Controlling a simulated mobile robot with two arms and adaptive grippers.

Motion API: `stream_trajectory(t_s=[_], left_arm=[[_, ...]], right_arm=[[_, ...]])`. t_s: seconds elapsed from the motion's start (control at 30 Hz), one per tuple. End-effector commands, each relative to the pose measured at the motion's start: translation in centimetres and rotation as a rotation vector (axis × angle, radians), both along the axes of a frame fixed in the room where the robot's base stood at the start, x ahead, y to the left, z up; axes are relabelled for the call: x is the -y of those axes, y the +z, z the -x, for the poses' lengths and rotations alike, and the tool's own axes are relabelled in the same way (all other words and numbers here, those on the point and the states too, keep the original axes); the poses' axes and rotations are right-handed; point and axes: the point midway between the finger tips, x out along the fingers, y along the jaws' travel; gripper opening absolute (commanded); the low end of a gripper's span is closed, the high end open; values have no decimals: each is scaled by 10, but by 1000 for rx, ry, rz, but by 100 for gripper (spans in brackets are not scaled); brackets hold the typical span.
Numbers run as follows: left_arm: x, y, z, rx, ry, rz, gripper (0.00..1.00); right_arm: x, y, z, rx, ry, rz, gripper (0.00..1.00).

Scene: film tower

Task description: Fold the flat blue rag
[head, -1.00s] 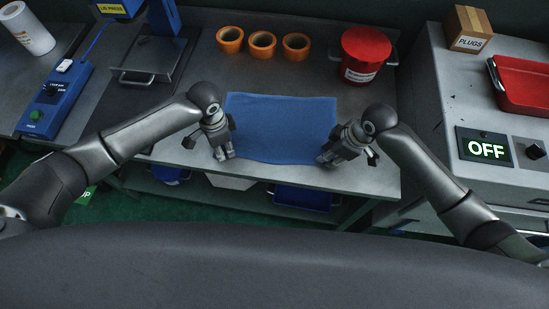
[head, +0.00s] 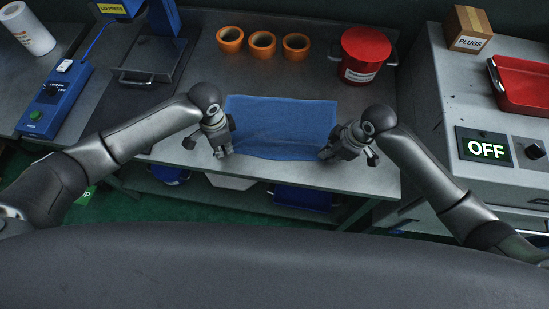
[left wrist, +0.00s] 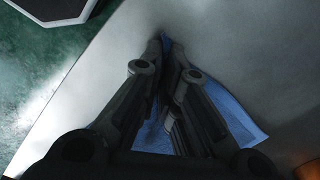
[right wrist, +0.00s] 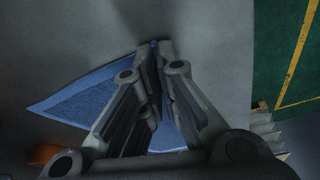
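The blue rag (head: 280,115) lies on the grey metal table, its far part flat and its near edge slightly raised and rippled. My left gripper (head: 222,152) is at the rag's near left corner. In the left wrist view its fingers (left wrist: 168,45) are closed together with blue cloth (left wrist: 235,120) between and beside them. My right gripper (head: 327,154) is at the near right corner. In the right wrist view its fingers (right wrist: 160,50) are closed on the cloth (right wrist: 85,98). The fingers hide the corners themselves.
Several orange cups, one of them here (head: 262,44), stand behind the rag. A red pot (head: 364,55) stands at the back right. The table (head: 285,78) is clear between the rag and the cups.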

Motion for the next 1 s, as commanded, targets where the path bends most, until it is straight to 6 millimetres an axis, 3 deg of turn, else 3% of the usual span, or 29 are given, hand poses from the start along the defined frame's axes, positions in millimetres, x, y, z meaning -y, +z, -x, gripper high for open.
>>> stream_trajectory(t_s=[0.17,0.7,1.0], left_arm=[[-1,3,1,-5,1,-4,0],[-1,41,0,-1,1,-3,0],[-1,45,0,-1,1,-3,0]], right_arm=[[2,0,4,-11,-1,8,0],[2,40,1,-3,-1,4,0],[1,44,1,-3,-1,3,0]])
